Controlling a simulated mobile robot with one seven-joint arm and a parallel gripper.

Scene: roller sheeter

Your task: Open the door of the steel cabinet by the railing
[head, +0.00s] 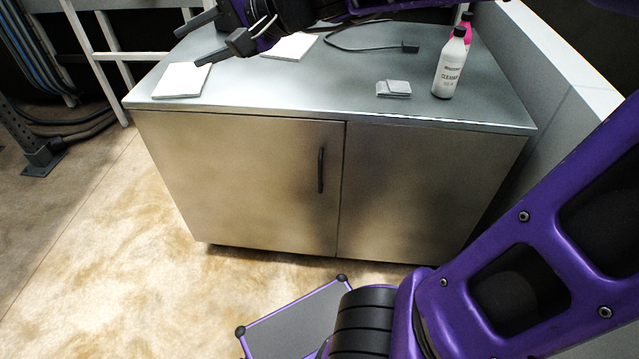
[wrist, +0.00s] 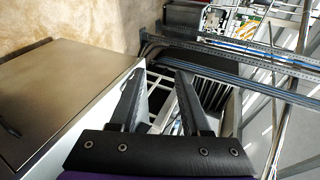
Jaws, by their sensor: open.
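The steel cabinet (head: 240,120) stands in the middle of the head view, a white railing (head: 103,56) behind its left end. Its left door (head: 245,185) is shut and has a dark vertical handle (head: 321,170) near its right edge. The right door (head: 415,190) is also shut and shows no handle. My gripper (head: 188,47) is open and empty, seen over the back left of the cabinet top, well away from the handle. In the wrist view, my gripper (wrist: 158,76) has its fingers apart, with the steel cabinet (wrist: 60,95) to their left.
On the cabinet top are white pads (head: 183,82), a grey folded item (head: 394,88), a cleaner bottle (head: 450,65), a pink bottle behind it and a black cable (head: 370,46). A pale wall (head: 560,75) runs along the right. The floor (head: 110,240) before the left door is clear.

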